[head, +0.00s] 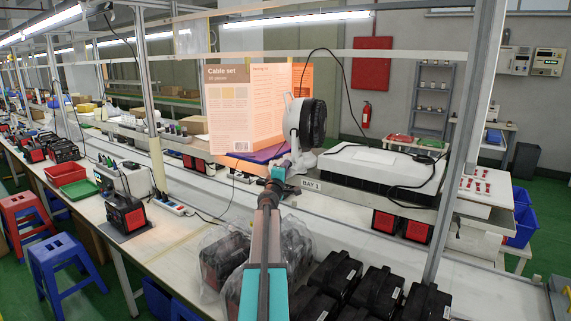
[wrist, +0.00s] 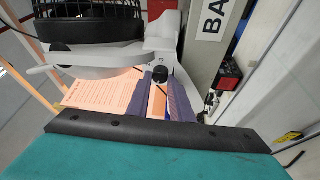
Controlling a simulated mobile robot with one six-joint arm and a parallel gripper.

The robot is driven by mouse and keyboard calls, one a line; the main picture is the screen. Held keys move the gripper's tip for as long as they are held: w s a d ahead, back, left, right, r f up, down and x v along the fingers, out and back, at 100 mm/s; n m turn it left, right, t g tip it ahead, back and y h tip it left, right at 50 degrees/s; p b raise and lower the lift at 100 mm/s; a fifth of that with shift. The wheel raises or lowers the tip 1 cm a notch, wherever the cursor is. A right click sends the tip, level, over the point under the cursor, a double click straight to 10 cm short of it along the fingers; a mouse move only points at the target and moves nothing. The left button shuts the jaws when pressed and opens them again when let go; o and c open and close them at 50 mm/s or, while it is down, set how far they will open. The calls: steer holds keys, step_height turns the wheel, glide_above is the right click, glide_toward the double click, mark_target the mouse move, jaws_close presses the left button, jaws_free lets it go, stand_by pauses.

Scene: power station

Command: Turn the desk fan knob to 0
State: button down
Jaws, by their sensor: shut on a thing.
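The desk fan (head: 313,122) stands on the shelf ahead, with a black cage and a white body. The small black knob (wrist: 160,73) is at the edge of the base. My gripper (wrist: 160,82) is shut on the knob, one purple-grey finger on each side. In the head view, my gripper (head: 278,172) reaches to the foot of the fan; the knob is hidden there. I cannot read the knob's setting.
A "BAY 1" label (head: 311,185) is on the shelf edge. A white box with a black cable (head: 375,172) stands to the right. Several black devices (head: 375,290) sit on the bench below my arm.

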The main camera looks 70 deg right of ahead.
steer(key=shift+r+n+y+p, duration=0.4)
steer(key=shift+n+p, duration=0.8)
steer(key=shift+p, duration=1.5)
steer(key=shift+f+n+y+p, duration=0.25)
steer(key=shift+n+p, duration=0.45)
steer(key=shift+p, duration=0.95)
steer(key=c, duration=1.9)
jaws_free()
steer(key=shift+o, duration=0.2)
steer(key=shift+f+b, duration=0.15)
steer(key=shift+b, duration=0.2)
steer(key=shift+f+m+b, duration=0.1)
steer(key=shift+m+b, duration=0.4)
steer(key=shift+b, duration=0.65)
steer(key=m+h+b, duration=0.1)
steer(key=m+b, duration=0.2)
steer(key=b, duration=0.4)
steer(key=shift+f+h+b, duration=0.1)
steer(key=shift+h+b, duration=0.15)
steer(key=shift+b, duration=0.1)
steer(key=m+h+b, duration=0.1)
steer(key=m+b, duration=0.1)
steer(key=b, duration=0.2)
steer(key=shift+w+f+g, duration=0.1)
steer(key=shift+g, duration=0.2)
